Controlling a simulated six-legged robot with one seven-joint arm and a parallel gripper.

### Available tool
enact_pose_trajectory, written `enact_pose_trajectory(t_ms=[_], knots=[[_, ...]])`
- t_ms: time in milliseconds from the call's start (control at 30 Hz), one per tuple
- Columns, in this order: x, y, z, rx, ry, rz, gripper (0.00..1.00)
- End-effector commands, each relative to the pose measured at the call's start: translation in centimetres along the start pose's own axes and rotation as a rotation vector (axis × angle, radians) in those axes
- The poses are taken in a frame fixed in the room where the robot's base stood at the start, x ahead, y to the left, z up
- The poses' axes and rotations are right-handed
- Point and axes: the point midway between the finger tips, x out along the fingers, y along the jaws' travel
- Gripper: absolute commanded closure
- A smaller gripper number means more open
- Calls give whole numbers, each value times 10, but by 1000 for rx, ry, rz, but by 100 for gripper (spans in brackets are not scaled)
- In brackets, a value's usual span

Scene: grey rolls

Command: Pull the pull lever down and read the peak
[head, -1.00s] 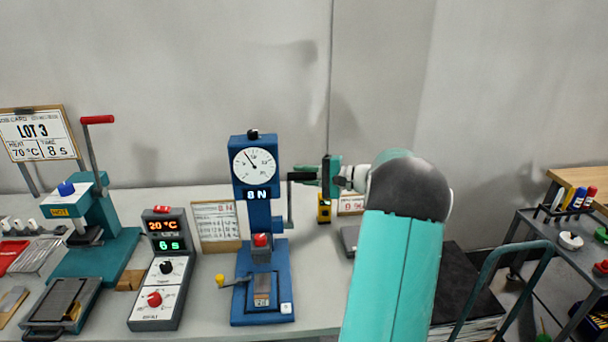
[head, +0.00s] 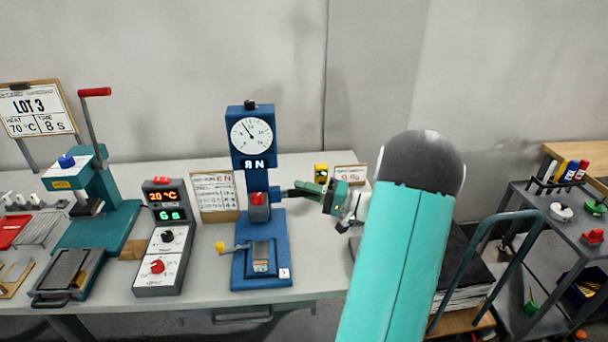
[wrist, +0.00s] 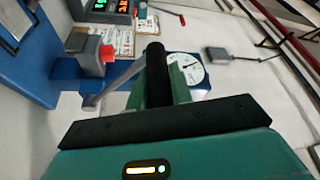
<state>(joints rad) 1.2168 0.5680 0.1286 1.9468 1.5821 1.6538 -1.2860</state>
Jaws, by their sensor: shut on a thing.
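The blue tester (head: 247,162) stands on the bench with a round white dial (head: 251,134), its needle pointing up and left. My gripper (head: 318,190) is at the tester's right side, shut on the black grip of the pull lever (head: 294,192), which sticks out roughly level near the column's lower part. In the wrist view the black grip (wrist: 155,60) sits between my green fingers (wrist: 164,82), its grey arm (wrist: 112,85) running left. The dial (wrist: 187,72) is partly hidden behind the fingers.
A heater control box (head: 163,240) and a propped card (head: 215,195) stand left of the tester. A teal press (head: 105,225) is further left. A trolley (head: 560,235) stands at right.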

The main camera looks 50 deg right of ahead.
Motion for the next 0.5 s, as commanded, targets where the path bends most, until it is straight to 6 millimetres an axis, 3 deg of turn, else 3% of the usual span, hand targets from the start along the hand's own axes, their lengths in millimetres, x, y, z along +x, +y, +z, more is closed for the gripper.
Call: enact_pose_trajectory(t_ms=[200,500], knots=[[-7,11,18,6,-2,2,100],[-10,16,25,7,-1,3,100]])
